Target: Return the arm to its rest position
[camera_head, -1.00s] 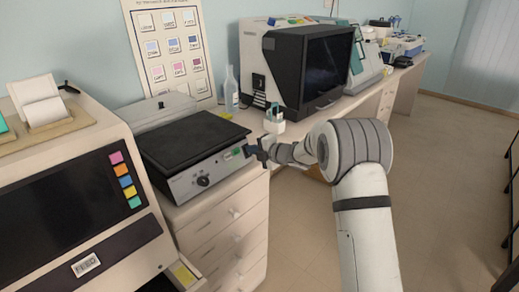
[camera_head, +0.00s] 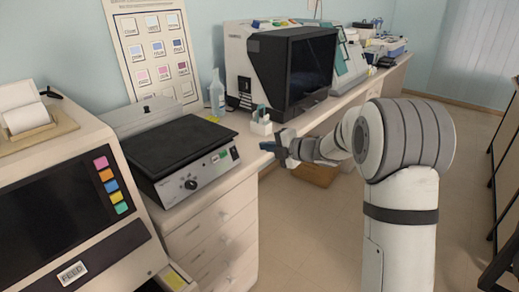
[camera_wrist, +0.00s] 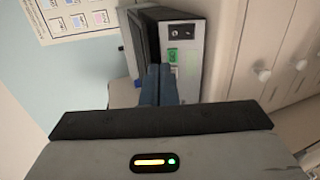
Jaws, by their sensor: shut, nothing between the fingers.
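My gripper (camera_head: 277,148) is at the end of my arm, out past the counter's front edge, to the right of the black-topped hotplate (camera_head: 180,155). It is shut with nothing in it. In the wrist view my gripper's fingers (camera_wrist: 159,84) lie together, pointing at the hotplate's control side (camera_wrist: 188,50), which shows a green display and a dark panel. A gap shows between the gripper and the hotplate in the head view.
A machine with a dark screen and coloured buttons (camera_head: 60,205) stands at the left. A small white holder (camera_head: 261,126), a bottle (camera_head: 216,92) and a large dark-fronted box (camera_head: 290,70) are on the counter. White drawers (camera_head: 215,235) are below.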

